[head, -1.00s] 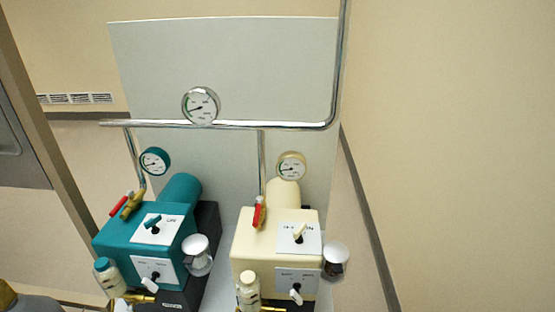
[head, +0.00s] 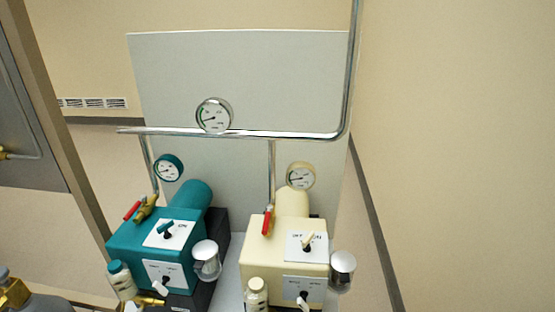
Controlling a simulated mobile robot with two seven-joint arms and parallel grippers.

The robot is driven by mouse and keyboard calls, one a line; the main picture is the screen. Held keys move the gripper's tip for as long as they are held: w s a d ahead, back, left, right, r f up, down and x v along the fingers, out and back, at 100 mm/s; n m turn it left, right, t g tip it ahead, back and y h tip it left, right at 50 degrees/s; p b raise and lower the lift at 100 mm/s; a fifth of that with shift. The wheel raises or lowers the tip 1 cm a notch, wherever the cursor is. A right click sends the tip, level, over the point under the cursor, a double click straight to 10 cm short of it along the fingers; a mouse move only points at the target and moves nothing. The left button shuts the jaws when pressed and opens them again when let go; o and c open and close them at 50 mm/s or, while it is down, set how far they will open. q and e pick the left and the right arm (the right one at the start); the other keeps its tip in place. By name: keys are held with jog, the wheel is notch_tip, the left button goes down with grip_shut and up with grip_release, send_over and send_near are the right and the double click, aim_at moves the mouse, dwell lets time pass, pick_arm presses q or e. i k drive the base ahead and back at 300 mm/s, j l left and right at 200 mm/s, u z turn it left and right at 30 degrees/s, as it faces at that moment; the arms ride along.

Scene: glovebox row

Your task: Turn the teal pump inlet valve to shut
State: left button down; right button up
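The teal pump (head: 135,243) stands at the lower left of the head view. Its inlet valve has a brass body (head: 146,207) and a red lever (head: 132,211). The lever points out to the left and down, across the line of the steel pipe that drops to the pump. A teal-rimmed gauge (head: 168,167) sits just right of that pipe. Neither of my grippers shows in the view, and nothing touches the lever.
A cream pump (head: 262,240) stands to the right, with its own red-levered valve (head: 267,222) and gauge (head: 301,175). A steel header pipe (head: 270,134) with a gauge (head: 214,115) crosses the grey panel (head: 290,80). Bottles and brass fittings crowd the front edge.

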aim_at(143, 198)
jog(key=k+j+u, duration=0.1)
jog(key=u, duration=0.35)
jog(key=j+u, duration=0.25)
jog(key=u, duration=0.15)
jog(key=k+j, duration=0.05)
